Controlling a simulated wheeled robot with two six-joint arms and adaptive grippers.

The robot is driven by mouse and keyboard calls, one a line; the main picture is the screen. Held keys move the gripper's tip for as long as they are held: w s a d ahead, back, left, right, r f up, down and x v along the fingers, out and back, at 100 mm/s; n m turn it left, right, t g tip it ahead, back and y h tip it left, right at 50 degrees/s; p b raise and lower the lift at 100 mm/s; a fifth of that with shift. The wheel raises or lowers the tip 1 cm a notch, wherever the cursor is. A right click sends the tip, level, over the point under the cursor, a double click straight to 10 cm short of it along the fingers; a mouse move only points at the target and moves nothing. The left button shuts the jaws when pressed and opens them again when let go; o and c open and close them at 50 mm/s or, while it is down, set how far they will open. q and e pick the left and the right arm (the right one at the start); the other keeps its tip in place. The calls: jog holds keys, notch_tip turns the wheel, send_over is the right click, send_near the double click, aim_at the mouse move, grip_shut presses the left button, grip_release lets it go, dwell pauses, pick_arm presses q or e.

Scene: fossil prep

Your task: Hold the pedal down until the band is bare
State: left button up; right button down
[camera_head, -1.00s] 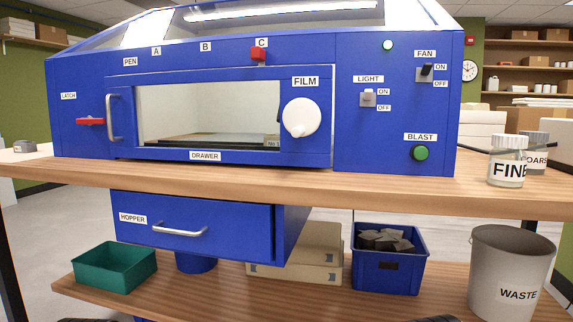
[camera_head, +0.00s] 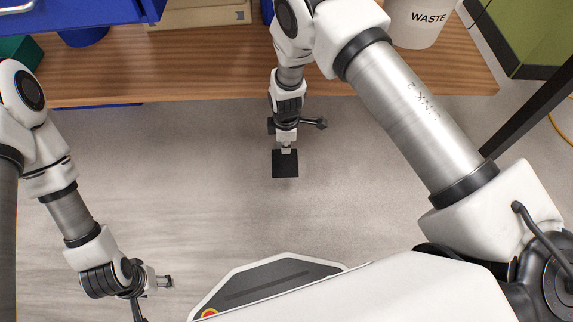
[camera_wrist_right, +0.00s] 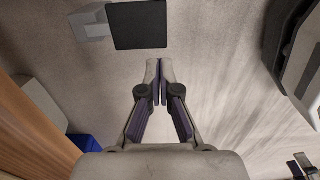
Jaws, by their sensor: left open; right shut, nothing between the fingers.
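The pedal (camera_head: 285,164) is a flat black square plate on the grey floor, below and in front of the shelf. It also shows at the top of the right wrist view (camera_wrist_right: 138,26), with a pale block beside it. My right gripper (camera_head: 287,143) points down beside the plate's shelf-side edge. In its wrist view the closed fingertips (camera_wrist_right: 159,62) show empty, just short of the plate; I cannot tell whether they touch anything. My left gripper (camera_head: 155,296) is open and empty, low at the left, away from the pedal. The band is not in view.
The lower wooden shelf (camera_head: 190,75) runs above the pedal area. The white WASTE bin (camera_head: 418,24) stands on it at the right. Part of the green tray (camera_head: 20,52) shows at the left. The floor (camera_head: 200,190) around the pedal is largely clear.

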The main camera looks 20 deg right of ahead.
aim_at(287, 173)
jog(key=shift+f, duration=0.1)
notch_tip(287, 173, down, 14)
jog(key=b, duration=0.8)
jog(key=shift+b, duration=0.3)
pick_arm(q)
notch_tip(287, 173, down, 8)
jog(key=shift+f, duration=0.25)
jog(key=shift+a+r, duration=0.1)
pick_arm(e)
jog(key=shift+d, duration=0.1)
